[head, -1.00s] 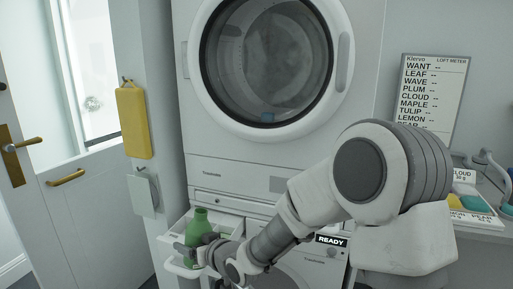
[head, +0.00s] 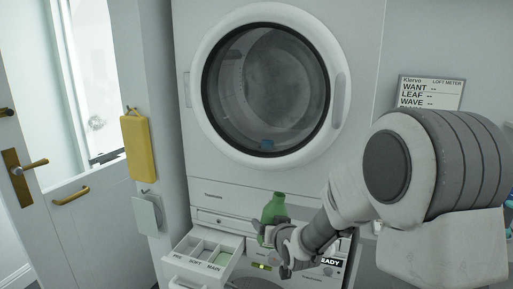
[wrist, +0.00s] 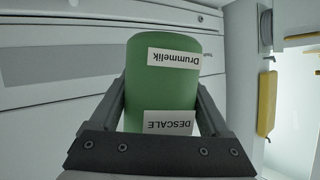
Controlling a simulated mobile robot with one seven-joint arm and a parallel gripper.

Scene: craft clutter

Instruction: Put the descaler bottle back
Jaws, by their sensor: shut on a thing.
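The green descaler bottle (head: 273,208) is upright in the head view, in front of the lower machine's panel and to the right of the open drawer. My gripper (head: 268,232) is shut on it. In the wrist view the bottle (wrist: 160,85) sits between the two fingers of my gripper (wrist: 163,105), with labels reading "Drummelik" and "DESCALE" upside down. The bottle's lower part is partly hidden by my gripper in the head view.
An open detergent drawer (head: 187,258) with compartments marked PRE, SOFT and MAIN juts out at the lower left. A dryer (head: 340,170) stands above. A yellow item (head: 138,150) hangs on the wall by the door. A READY display (head: 331,262) is partly behind my arm.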

